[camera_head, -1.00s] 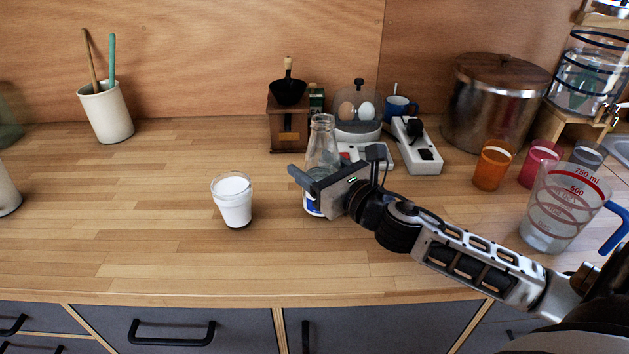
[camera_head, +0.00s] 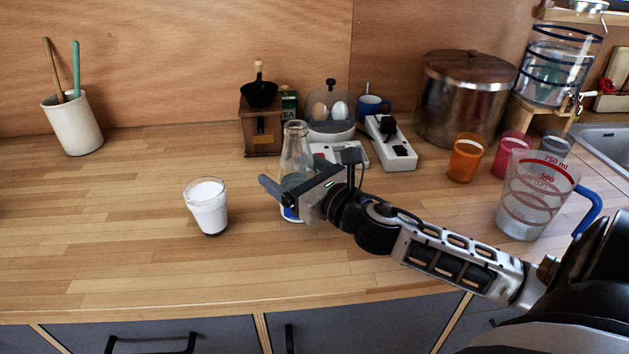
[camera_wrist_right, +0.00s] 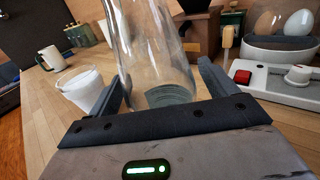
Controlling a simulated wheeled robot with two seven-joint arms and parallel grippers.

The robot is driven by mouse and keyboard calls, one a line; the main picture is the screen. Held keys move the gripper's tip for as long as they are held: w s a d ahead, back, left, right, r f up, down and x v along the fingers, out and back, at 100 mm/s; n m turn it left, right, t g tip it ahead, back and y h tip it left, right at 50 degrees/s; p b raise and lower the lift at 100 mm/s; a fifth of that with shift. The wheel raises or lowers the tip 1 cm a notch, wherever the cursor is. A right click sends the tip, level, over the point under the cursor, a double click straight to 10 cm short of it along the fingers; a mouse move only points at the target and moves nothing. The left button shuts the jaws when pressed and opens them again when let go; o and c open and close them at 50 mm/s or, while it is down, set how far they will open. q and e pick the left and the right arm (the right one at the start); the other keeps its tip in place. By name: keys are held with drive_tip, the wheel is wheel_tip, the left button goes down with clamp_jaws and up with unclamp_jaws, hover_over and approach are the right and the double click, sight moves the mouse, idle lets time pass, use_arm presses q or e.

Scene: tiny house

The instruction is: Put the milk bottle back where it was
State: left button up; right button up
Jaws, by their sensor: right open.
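The milk bottle (camera_head: 296,152) is clear glass with a blue-and-white mark low on its side. It stands upright on the wooden counter, and its lower part is partly hidden by my right gripper (camera_head: 283,186). In the right wrist view the bottle (camera_wrist_right: 155,50) stands between the two fingers of my right gripper (camera_wrist_right: 165,95). The fingers are open, one on each side of the bottle. A glass of milk (camera_head: 207,207) stands on the counter to the left of the bottle. My left gripper is not in view.
Behind the bottle stand a coffee grinder (camera_head: 262,128), an egg holder (camera_head: 330,115) and a white power strip (camera_head: 390,145). A large metal pot (camera_head: 465,100), an orange cup (camera_head: 466,158) and a measuring jug (camera_head: 535,195) are at the right.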

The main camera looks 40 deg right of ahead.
drive_tip(key=s, duration=0.4)
drive_tip(key=s+b, duration=0.1)
drive_tip(key=s, duration=0.2)
drive_tip(key=s+d+b, duration=0.1)
drive_tip(key=s, duration=0.3)
drive_tip(key=shift+s+d, duration=0.1)
drive_tip(key=shift+s, duration=0.2)
